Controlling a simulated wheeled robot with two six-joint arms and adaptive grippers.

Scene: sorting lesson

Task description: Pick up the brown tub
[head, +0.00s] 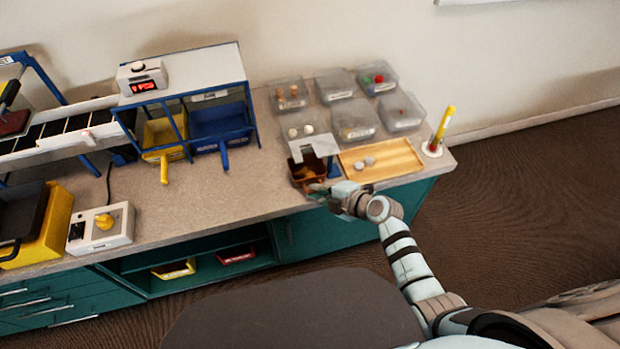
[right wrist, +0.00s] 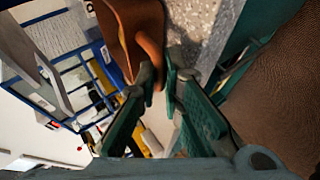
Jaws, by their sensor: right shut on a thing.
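The brown tub (head: 296,171) is at the front edge of the counter, partly under a small whitish stand, with orange-brown contents inside. In the right wrist view the brown tub (right wrist: 125,28) fills the top, its handle reaching down between my fingertips. My right gripper (head: 318,188) is at the tub's near side, shut on its handle; its two green fingers (right wrist: 161,80) also show in the wrist view. From these frames I cannot tell whether the tub is off the counter. My left gripper is not in view.
A wooden tray (head: 408,156) with two pale round pieces lies right of the tub. Clear bins (head: 353,119) with small items stand behind. A blue-framed rack (head: 215,75) holds yellow and blue tubs.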

